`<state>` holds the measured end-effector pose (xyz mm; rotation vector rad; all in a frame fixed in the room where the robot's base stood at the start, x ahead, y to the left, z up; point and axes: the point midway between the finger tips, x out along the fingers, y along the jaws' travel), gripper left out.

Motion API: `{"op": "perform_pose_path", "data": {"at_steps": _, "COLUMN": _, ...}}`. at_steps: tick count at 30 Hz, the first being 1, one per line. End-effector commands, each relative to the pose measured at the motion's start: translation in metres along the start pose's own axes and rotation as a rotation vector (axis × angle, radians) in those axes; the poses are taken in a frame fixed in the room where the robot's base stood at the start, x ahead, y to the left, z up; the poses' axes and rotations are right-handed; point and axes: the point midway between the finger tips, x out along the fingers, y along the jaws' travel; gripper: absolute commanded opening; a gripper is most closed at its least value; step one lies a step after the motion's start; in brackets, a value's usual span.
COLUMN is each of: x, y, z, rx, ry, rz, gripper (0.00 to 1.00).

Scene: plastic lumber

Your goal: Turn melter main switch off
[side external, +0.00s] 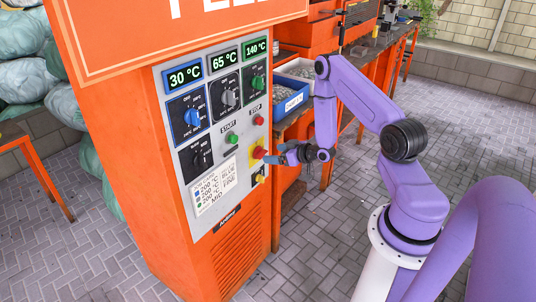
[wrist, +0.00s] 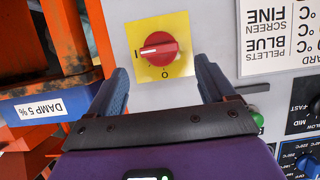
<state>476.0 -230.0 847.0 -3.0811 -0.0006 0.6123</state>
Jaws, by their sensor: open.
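The main switch is a red rotary knob (wrist: 158,50) on a yellow square plate (wrist: 178,23), with marks I at left and O below in the wrist view. The knob's white line points toward I. In the side external view the red knob (side external: 258,152) is low on the right of the orange machine's grey panel. My gripper (wrist: 160,85) is open, its two blue fingers apart, with the knob beyond and between the fingertips. In the side external view my gripper (side external: 274,156) is just right of the knob. I cannot tell whether it touches the plate.
The panel also holds a green start button (side external: 232,138), a red stop button (side external: 259,120) and several temperature dials with displays. A blue bin (side external: 290,105) labelled DAMP 5 % stands on the orange bench behind my gripper. The paved floor at right is clear.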

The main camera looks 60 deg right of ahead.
Motion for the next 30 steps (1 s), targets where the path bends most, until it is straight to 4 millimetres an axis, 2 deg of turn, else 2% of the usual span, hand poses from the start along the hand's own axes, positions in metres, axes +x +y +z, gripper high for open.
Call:
{"op": "perform_pose_path", "data": {"at_steps": 3, "x": 0.019, "y": -0.001, "z": 0.0, "rx": -0.001, "ry": 0.002, "rz": -0.001, "gripper": 0.83}}
{"op": "perform_pose_path", "data": {"at_steps": 9, "x": 0.038, "y": 0.0, "z": 0.0, "rx": -0.001, "ry": 0.0, "rz": -0.001, "gripper": 0.83}}
{"op": "perform_pose_path", "data": {"at_steps": 21, "x": 0.044, "y": 0.0, "z": 0.0, "rx": 0.0, "ry": -0.001, "rz": 0.0, "gripper": 0.83}}
{"op": "perform_pose_path", "data": {"at_steps": 22, "x": 0.044, "y": 0.0, "z": 0.0, "rx": 0.0, "ry": -0.001, "rz": 0.0, "gripper": 0.76}}
{"op": "perform_pose_path", "data": {"at_steps": 24, "x": 0.044, "y": 0.0, "z": 0.0, "rx": 0.0, "ry": -0.001, "rz": 0.0, "gripper": 0.54}}
{"op": "perform_pose_path", "data": {"at_steps": 27, "x": 0.044, "y": 0.0, "z": 0.0, "rx": 0.0, "ry": 0.0, "rz": 0.0, "gripper": 0.27}}
{"op": "perform_pose_path", "data": {"at_steps": 30, "x": 0.043, "y": 0.0, "z": 0.0, "rx": 0.0, "ry": 0.0, "rz": 0.001, "gripper": 0.27}}
